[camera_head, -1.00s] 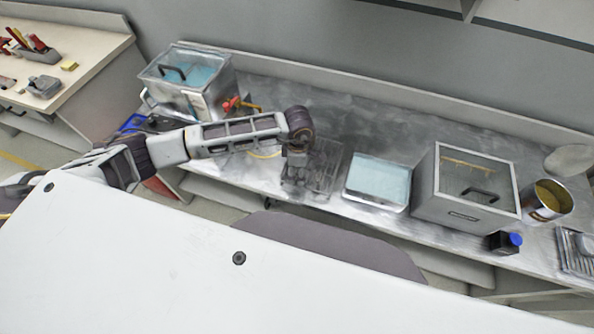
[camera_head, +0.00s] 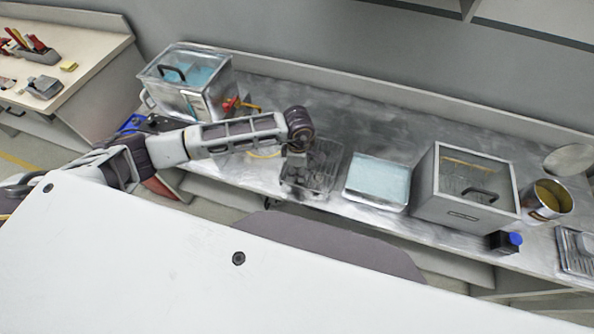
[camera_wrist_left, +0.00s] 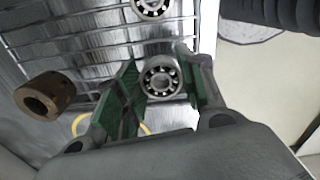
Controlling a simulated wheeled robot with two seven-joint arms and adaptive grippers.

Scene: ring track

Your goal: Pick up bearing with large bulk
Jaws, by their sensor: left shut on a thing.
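In the left wrist view, a round steel bearing (camera_wrist_left: 161,82) with visible balls sits between the green finger pads of my left gripper (camera_wrist_left: 164,88), which is shut on it. A second steel bearing (camera_wrist_left: 152,6) shows at the top edge, by the wire bars. A brown hollow cylinder (camera_wrist_left: 46,97) lies to the left. In the head view my left gripper (camera_head: 297,162) is over the wire basket (camera_head: 326,172) on the metal bench. The held bearing is too small to make out there. My right gripper is not in view.
The bench (camera_head: 365,130) behind the basket is bare.

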